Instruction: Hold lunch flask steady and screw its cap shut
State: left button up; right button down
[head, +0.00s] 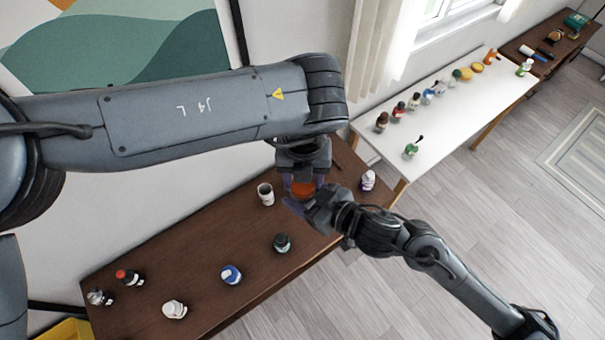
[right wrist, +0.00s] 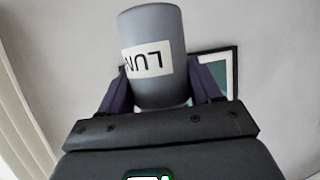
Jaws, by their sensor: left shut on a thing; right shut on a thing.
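The lunch flask (right wrist: 160,35) is a grey cylinder with a white label reading "LUN" upside down in the right wrist view. My right gripper (right wrist: 162,98) is shut on it, one purple finger on each side. In the head view the right gripper (head: 298,204) covers most of the flask. An orange round piece (head: 302,188), apparently the cap, shows between the two grippers. My left gripper (head: 303,182) comes down from above and is shut on this orange piece. The seam between cap and flask is hidden, so I cannot tell how it is seated.
A pale cup (head: 265,195) stands close left of the grippers on the brown table (head: 200,250). A white-and-purple bottle (head: 368,180) stands to their right, a dark bottle (head: 282,243) in front. Several other bottles stand farther left. A white table (head: 450,125) holds more items.

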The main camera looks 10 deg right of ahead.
pick_arm(q)
jog(key=o, duration=1)
jog(key=shift+r, duration=2.3)
jog(key=shift+c, duration=0.4)
